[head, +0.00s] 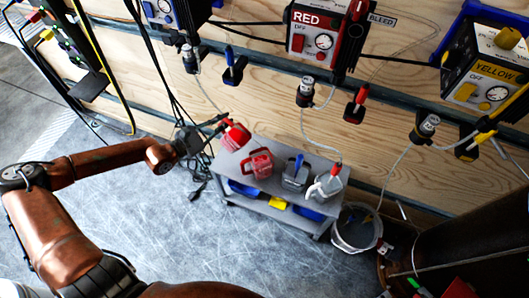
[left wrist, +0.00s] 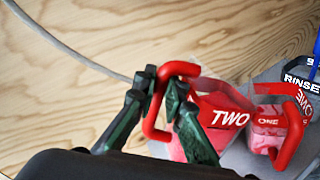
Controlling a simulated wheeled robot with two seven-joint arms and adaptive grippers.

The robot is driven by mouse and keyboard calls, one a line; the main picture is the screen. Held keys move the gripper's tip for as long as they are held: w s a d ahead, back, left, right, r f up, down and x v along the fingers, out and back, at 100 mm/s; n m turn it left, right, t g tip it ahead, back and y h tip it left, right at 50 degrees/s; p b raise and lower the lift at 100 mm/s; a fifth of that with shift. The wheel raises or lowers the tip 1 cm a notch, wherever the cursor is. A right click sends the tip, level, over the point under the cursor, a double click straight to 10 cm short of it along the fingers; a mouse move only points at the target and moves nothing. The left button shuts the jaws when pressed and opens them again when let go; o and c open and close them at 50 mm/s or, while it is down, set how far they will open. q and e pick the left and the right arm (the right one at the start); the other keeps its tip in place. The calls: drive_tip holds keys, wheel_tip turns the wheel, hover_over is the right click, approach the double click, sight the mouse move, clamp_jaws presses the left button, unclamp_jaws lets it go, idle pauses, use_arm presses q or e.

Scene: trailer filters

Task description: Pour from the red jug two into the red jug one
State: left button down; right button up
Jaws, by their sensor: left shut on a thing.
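The red jug two (head: 236,136) is at the left end of the grey cart in the head view. In the left wrist view the red jug two (left wrist: 222,118) shows its "TWO" label and its red handle. My left gripper (head: 222,122) is shut on that handle; its dark green fingers (left wrist: 160,98) sit on both sides of it. The jug looks tilted, and I cannot tell whether its base touches the cart. The red jug one (head: 258,163) stands on the cart just right of it, and its "ONE" label shows in the left wrist view (left wrist: 270,122). My right gripper is not in view.
The grey cart (head: 225,163) also bears a grey jug with a blue handle (head: 295,172) and a white jug with a red handle (head: 324,186). A wooden wall with hoses and the red box (head: 322,32) rises behind. Open floor is in front.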

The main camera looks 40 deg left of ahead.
sight(219, 124)
use_arm(q)
drive_tip(key=a+f+n+b, duration=0.1)
drive_tip(key=a+f+b, duration=0.1)
drive_tip(key=f, duration=0.1)
drive_tip(key=shift+w+a+n+b, duration=0.1)
drive_tip(key=shift+a+n+b, duration=0.05)
drive_tip(key=shift+n+b, duration=0.2)
drive_tip(key=shift+a+f+n+t+b, duration=0.6)
drive_tip(key=shift+a+f+n+b, duration=0.95)
drive_tip(key=shift+f+n, duration=0.4)
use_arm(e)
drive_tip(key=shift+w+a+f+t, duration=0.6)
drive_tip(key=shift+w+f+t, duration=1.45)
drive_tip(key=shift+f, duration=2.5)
use_arm(q)
drive_tip(key=shift+h, duration=0.4)
wheel_tip(219, 124, up, 5)
drive_tip(key=p, duration=0.3)
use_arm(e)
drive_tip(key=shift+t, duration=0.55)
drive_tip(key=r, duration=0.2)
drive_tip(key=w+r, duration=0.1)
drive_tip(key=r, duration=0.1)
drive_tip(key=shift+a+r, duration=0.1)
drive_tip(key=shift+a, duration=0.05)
